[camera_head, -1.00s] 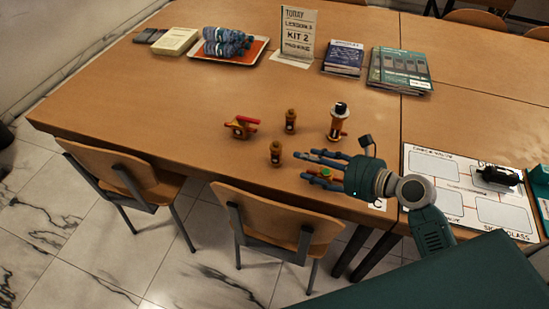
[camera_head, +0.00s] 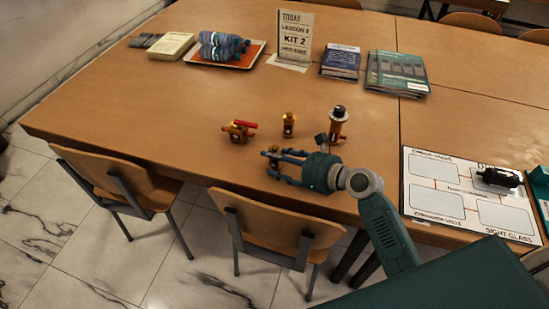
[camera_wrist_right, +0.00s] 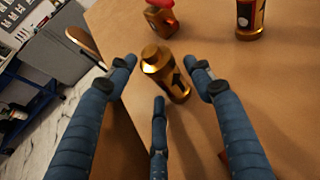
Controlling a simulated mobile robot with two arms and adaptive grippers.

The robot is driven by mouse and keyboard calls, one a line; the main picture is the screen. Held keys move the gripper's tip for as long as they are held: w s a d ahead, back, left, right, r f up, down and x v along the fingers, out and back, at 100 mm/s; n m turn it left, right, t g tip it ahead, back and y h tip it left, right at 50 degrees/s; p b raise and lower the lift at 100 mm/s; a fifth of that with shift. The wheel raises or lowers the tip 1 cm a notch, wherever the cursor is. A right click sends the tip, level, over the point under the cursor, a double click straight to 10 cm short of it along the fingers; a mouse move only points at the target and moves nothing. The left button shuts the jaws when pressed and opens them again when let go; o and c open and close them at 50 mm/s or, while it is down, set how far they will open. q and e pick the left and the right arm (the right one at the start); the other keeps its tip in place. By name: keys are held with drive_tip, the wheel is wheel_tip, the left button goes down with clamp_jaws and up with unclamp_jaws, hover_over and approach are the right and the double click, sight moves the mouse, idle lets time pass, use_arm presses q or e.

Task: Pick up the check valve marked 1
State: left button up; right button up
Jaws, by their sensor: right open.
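A brass cylindrical fitting with a black arrow (camera_wrist_right: 168,76) stands on the table close to its front edge. No number on it can be read. My right gripper (camera_wrist_right: 165,68) is open, with its fingers around the sides of this fitting and a gap still showing. In the head view my right gripper (camera_head: 270,163) reaches in from the right and partly hides the fitting. A second small brass fitting (camera_head: 288,124) stands behind it, its marking too small to read. My left gripper is not in view.
A brass valve with a red handle (camera_head: 239,131) stands to the left, and a taller black-capped fitting (camera_head: 338,125) to the right. A labelled board (camera_head: 435,208) with a black part (camera_head: 497,178) lies at the right. Chairs (camera_head: 262,226) stand at the front edge.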

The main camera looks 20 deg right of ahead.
drive_tip(key=shift+w+a+f, duration=0.1)
drive_tip(key=shift+w+a, duration=0.05)
drive_tip(key=shift+w, duration=0.05)
drive_tip(key=c, duration=1.1)
drive_tip(key=shift+o, duration=0.2)
